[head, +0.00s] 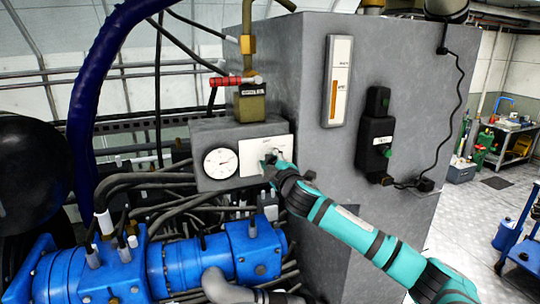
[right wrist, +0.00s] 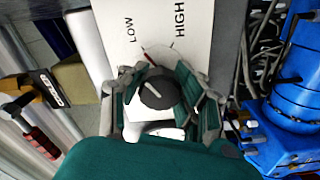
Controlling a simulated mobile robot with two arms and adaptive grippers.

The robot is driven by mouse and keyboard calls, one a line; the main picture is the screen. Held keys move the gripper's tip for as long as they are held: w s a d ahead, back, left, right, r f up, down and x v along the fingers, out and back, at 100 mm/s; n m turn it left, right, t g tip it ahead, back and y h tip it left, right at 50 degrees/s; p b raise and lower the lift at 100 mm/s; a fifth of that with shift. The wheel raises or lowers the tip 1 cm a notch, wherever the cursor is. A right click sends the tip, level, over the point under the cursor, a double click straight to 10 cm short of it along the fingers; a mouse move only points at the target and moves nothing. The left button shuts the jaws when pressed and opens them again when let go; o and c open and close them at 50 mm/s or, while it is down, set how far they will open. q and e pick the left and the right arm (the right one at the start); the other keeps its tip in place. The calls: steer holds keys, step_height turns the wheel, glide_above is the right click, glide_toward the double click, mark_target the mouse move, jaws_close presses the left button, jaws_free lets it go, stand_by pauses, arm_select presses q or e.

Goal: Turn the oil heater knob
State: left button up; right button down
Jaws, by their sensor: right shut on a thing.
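The oil heater knob (right wrist: 158,92) is a dark round knob with a white pointer line, on a white plate (right wrist: 158,25) lettered LOW and HIGH. The plate also shows in the head view (head: 251,143), on the front of a grey box. My right gripper (head: 271,160) is at this plate. In the right wrist view, its two fingers stand on either side of the knob, shut on it. In the head view my gripper hides most of the knob. My left gripper is not in view.
A round gauge (head: 220,163) sits left of the plate. A red-handled valve (head: 232,81) stands above the box. A black switch unit (head: 375,140) is on the cabinet at right. Blue machinery (head: 200,262) and several hoses crowd the space below. Open floor lies far right.

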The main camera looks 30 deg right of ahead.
steer(key=n+p, duration=0.1)
steer(key=n, duration=0.1)
steer(key=n+p, duration=0.1)
steer(key=n, duration=0.1)
steer(key=n+p, duration=0.1)
steer(key=n, duration=0.1)
steer(key=shift+a+f+p, duration=0.1)
steer(key=shift+f+p, duration=0.15)
steer(key=shift+p, duration=0.05)
steer(key=n+p, duration=0.2)
steer(key=n, duration=0.3)
steer(key=shift+f, duration=0.15)
steer(key=shift+p, duration=0.3)
steer(key=c, duration=1.2)
jaws_free()
steer(key=shift+s, duration=0.1)
steer(key=o, duration=0.3)
steer(key=shift+o, duration=0.2)
steer(key=shift+r, duration=0.25)
